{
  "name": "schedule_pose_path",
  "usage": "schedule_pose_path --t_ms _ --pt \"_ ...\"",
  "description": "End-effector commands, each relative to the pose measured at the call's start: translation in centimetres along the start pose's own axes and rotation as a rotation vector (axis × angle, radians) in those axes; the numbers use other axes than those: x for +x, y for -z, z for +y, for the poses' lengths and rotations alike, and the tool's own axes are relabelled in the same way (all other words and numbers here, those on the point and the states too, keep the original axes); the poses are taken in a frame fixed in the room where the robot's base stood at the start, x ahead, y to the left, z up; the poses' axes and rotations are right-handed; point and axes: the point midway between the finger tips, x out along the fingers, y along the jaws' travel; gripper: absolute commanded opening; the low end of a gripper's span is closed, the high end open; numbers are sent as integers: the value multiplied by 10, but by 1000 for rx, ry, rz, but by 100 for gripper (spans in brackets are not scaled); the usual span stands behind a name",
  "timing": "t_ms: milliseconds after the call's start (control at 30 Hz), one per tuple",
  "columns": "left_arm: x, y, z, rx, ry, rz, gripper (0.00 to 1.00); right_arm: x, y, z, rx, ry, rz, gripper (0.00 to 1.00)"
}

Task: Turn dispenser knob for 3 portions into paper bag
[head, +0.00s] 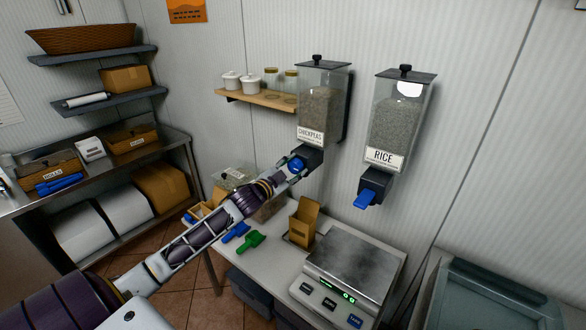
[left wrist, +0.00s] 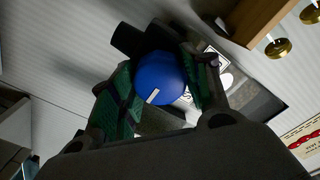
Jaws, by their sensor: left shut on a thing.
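Two clear dispensers hang on the wall in the head view: a chickpeas dispenser (head: 320,100) and a rice dispenser (head: 398,120) to its right. My left gripper (head: 296,164) is shut on the blue knob (left wrist: 160,77) at the chickpeas dispenser's black outlet. In the left wrist view the knob sits between the green-padded fingers, with a white mark on its face. An open brown paper bag (head: 303,224) stands upright on the counter, below and near the chickpeas outlet. The rice dispenser has a blue handle (head: 365,199). My right gripper is not in view.
A scale (head: 350,268) with a lit green display stands right of the bag. A green scoop (head: 250,240) and a blue scoop (head: 236,232) lie left of it. A wooden shelf (head: 258,99) with jars is left of the chickpeas dispenser. A grey bin (head: 490,295) is at lower right.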

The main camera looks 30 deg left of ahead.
Motion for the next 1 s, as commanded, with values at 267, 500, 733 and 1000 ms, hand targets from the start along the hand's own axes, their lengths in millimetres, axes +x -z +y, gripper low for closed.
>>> schedule_pose_path --t_ms 267,500,733,1000 --pt "0 0 0 -1 -1 0 48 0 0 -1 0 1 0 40" --pt "0 0 0 -1 0 0 69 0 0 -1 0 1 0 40" --pt "0 0 0 -1 0 0 69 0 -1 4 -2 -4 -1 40" --pt "-4 0 1 -2 -1 0 69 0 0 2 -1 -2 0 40"
